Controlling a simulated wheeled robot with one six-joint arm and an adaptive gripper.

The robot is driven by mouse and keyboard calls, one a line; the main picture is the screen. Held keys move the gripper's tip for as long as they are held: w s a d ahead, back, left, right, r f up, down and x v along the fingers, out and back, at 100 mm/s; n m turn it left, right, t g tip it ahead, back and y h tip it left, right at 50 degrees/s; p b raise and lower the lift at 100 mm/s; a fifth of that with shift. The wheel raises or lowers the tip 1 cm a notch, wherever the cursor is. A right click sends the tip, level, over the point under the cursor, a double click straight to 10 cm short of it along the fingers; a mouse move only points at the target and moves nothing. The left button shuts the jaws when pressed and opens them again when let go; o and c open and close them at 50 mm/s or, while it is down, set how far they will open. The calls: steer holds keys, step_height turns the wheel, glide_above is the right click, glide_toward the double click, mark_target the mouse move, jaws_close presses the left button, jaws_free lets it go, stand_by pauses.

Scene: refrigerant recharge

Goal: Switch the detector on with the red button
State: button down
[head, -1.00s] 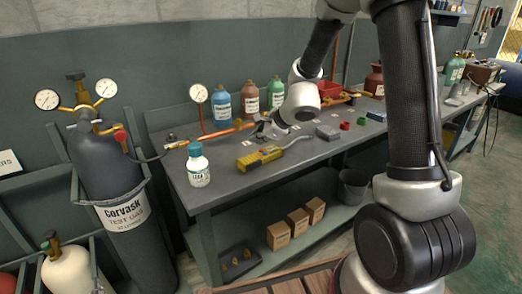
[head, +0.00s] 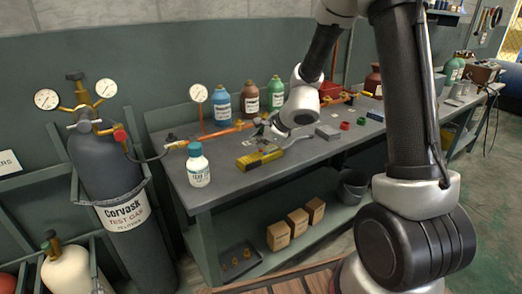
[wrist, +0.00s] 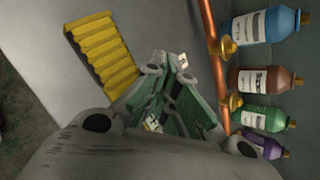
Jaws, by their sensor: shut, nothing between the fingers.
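The yellow detector (head: 250,161) lies on the grey workbench. In the wrist view its ribbed yellow body (wrist: 103,52) shows at upper left. I cannot clearly make out the red button in either view. I cannot tell whether the fingertips touch anything.
A copper pipe (head: 220,133) runs along the back, before blue (head: 222,106), brown (head: 250,101) and green (head: 275,94) bottles. A white leak-test bottle (head: 198,168) stands left of the detector. A grey box (head: 328,132) lies to the right.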

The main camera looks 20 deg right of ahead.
mark_target(259, 152)
stand_by(0.6)
steer(key=shift+f, duration=0.45)
stand_by(0.4)
steer(key=shift+r, duration=0.45)
steer(key=shift+r, duration=0.1)
steer(key=shift+r, duration=2.95)
